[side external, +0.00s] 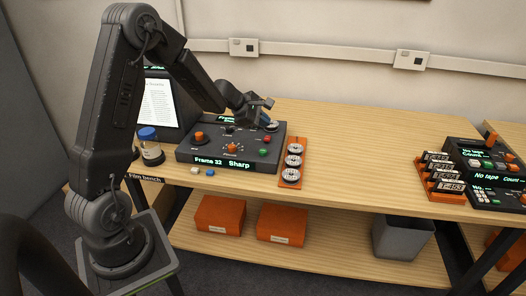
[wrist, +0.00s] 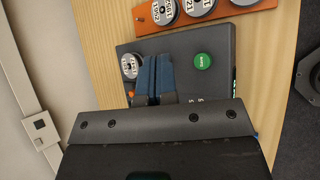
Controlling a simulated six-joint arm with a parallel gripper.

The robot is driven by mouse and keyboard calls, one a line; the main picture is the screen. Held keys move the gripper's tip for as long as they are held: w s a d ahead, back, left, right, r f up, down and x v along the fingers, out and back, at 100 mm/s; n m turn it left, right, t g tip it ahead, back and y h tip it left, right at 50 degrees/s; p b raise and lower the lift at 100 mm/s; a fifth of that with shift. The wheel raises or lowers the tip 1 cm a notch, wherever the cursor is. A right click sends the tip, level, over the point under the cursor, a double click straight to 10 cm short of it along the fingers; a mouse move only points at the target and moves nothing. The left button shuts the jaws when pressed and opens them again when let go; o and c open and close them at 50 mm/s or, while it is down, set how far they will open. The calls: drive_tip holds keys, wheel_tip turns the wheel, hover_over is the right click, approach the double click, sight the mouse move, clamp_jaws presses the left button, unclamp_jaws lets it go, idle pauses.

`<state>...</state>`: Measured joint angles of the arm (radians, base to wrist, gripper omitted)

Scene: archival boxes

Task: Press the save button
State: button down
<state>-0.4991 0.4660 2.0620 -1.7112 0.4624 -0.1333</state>
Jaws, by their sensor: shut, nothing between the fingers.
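The dark control box (side external: 205,143) stands on the left of the wooden bench; its front display reads "Frame 32 Sharp". A green round button (side external: 264,153) sits near its right front corner, with a red button (side external: 268,139) behind it. In the wrist view the green button (wrist: 202,61) is uncovered; its small white label is hard to read. My gripper (side external: 267,121) is over the rear right of the box. Its blue fingers (wrist: 155,76) are shut and empty, between the green button and a film reel (wrist: 130,66). The red button is not visible in the wrist view.
An orange rack (side external: 292,165) with 3 reels lies right of the box. A blue-capped jar (side external: 150,147) and a lit screen (side external: 156,103) stand at left. A tape deck and labelled cassettes (side external: 443,172) are far right. The bench between is clear.

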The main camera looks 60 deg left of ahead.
sight(263, 151)
drive_tip(key=shift+f, duration=3.95)
drive_tip(key=shift+f, duration=0.1)
drive_tip(key=shift+f, duration=0.3)
drive_tip(key=shift+f, duration=0.45)
drive_tip(key=shift+r, duration=0.85)
drive_tip(key=shift+r, duration=0.1)
drive_tip(key=shift+r, duration=2.35)
